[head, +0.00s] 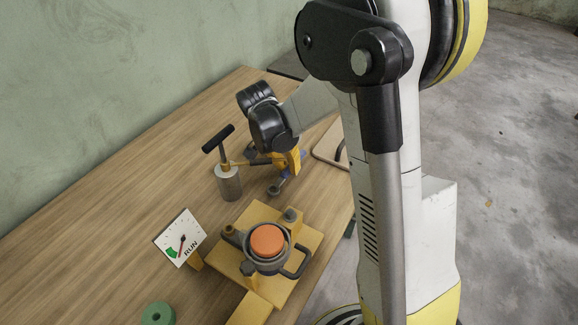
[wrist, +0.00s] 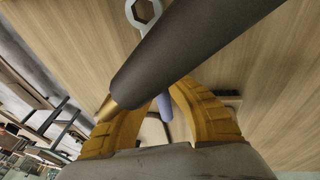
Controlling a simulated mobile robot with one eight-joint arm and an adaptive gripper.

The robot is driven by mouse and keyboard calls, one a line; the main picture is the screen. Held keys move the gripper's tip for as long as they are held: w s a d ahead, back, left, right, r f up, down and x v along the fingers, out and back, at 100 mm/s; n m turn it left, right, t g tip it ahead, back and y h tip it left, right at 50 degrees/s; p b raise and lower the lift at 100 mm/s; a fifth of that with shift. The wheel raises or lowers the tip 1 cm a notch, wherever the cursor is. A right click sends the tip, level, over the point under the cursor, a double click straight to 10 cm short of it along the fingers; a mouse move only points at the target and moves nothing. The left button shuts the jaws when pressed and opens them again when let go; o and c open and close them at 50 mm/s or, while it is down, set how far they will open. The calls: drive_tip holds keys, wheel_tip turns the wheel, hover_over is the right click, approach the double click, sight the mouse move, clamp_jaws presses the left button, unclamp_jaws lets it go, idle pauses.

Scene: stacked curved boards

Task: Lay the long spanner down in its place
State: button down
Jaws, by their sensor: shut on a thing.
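My gripper (head: 290,164), with yellow fingers, is above the far part of the wooden table and shut on the long spanner. The spanner's grey ring end (head: 275,188) sticks out below the fingers, toward the front. In the wrist view, the grey ring end (wrist: 145,11) shows at the top, and a bluish handle part (wrist: 164,105) shows between the fingers (wrist: 165,110). A dark bar (wrist: 185,50) with a brass end crosses close to the wrist camera and hides the spanner's middle. The spanner's place cannot be made out.
A metal cylinder (head: 229,184) with a black T-handle (head: 218,138) stands just left of my gripper. In front are a yellow block with an orange-topped fixture (head: 267,241), a RUN gauge (head: 180,238) and a green ring (head: 157,314). The table's left part (head: 110,215) is clear.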

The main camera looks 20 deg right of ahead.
drive_tip(key=shift+f+b, duration=0.5)
drive_tip(key=shift+f, duration=0.1)
drive_tip(key=c, duration=1.4)
unclamp_jaws()
drive_tip(key=v, duration=1.2)
drive_tip(key=shift+s, duration=0.1)
